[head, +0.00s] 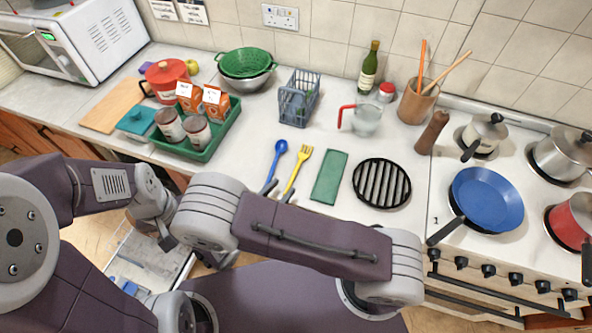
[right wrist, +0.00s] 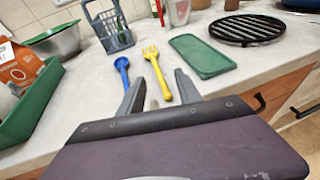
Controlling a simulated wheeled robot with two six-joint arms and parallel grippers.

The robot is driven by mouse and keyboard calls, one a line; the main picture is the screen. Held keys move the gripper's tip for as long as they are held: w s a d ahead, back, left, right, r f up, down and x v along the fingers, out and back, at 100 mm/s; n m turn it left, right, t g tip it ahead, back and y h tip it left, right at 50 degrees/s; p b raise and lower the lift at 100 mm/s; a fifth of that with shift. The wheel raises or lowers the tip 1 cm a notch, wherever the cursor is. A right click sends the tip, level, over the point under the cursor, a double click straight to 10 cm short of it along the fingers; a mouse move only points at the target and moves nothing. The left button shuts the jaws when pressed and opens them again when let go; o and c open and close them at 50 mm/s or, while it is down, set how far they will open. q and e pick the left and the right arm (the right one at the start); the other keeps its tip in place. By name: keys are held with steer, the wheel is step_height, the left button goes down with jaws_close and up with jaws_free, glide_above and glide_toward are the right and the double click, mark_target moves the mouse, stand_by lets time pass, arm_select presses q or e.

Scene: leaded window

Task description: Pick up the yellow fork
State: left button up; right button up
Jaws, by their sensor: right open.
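The yellow fork (head: 299,168) lies on the white worktop, tines toward the wall and handle toward the front edge. It also shows in the right wrist view (right wrist: 154,67). My right gripper (head: 278,191) is open at the worktop's front edge. In the right wrist view its fingers (right wrist: 158,92) stand apart, with the lower end of the fork's handle showing between them. I cannot tell whether they touch it. My left gripper (head: 166,238) is low at the left, away from the fork, and its jaws are unclear.
A blue spoon (head: 277,157) lies close left of the fork. A green mat (head: 329,177) and a black round grate (head: 381,170) lie to its right. A grey basket (head: 299,97) and a measuring jug (head: 366,121) stand behind. A green tray (head: 214,147) is farther left.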

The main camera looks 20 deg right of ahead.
mark_target(295, 171)
steer(key=shift+w+a+f, duration=0.2)
steer(key=shift+a, duration=0.25)
steer(key=shift+w+d, duration=0.1)
steer(key=shift+w, duration=0.15)
steer(key=d, duration=0.1)
steer(key=w, duration=0.1)
steer(key=d+p, duration=0.1)
steer(key=shift+w+d+f, duration=0.2)
steer(key=shift+d+f, duration=0.1)
steer(key=shift+d, duration=0.05)
steer(key=shift+w+d+f, duration=0.1)
steer(key=shift+w+f, duration=0.05)
steer(key=shift+w+d, duration=0.1)
steer(key=shift+w, duration=0.2)
steer(key=p+x, duration=0.1)
steer(key=x, duration=0.3)
steer(key=shift+w+p, duration=0.1)
steer(key=shift+p, duration=0.25)
steer(key=shift+w+d+f, duration=0.1)
steer(key=shift+w+d, duration=0.1)
steer(key=shift+d, duration=0.05)
arm_select(q)
steer(key=shift+w+r, duration=0.15)
steer(key=shift+r, duration=0.5)
steer(key=shift+w+r, duration=0.15)
steer(key=shift+r, duration=0.45)
arm_select(e)
steer(key=shift+a, duration=0.1)
jaws_close()
